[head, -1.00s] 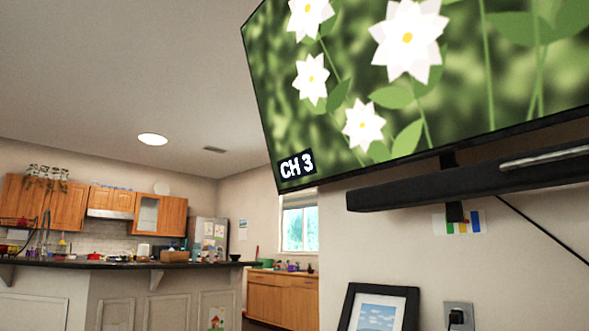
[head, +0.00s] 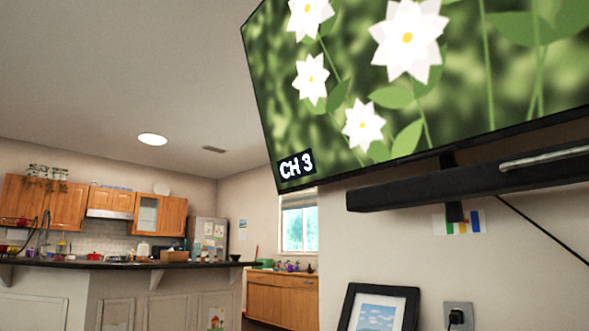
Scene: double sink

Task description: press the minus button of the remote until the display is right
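The display is a wall-mounted television (head: 450,70) at the upper right of the head view. Neither of my grippers is in view.
A black soundbar (head: 430,186) hangs under the television. A framed picture (head: 378,310) and a wall outlet (head: 459,317) are below it. A kitchen counter (head: 120,264), wooden cabinets (head: 66,207) and a fridge (head: 208,236) stand at the left, further back.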

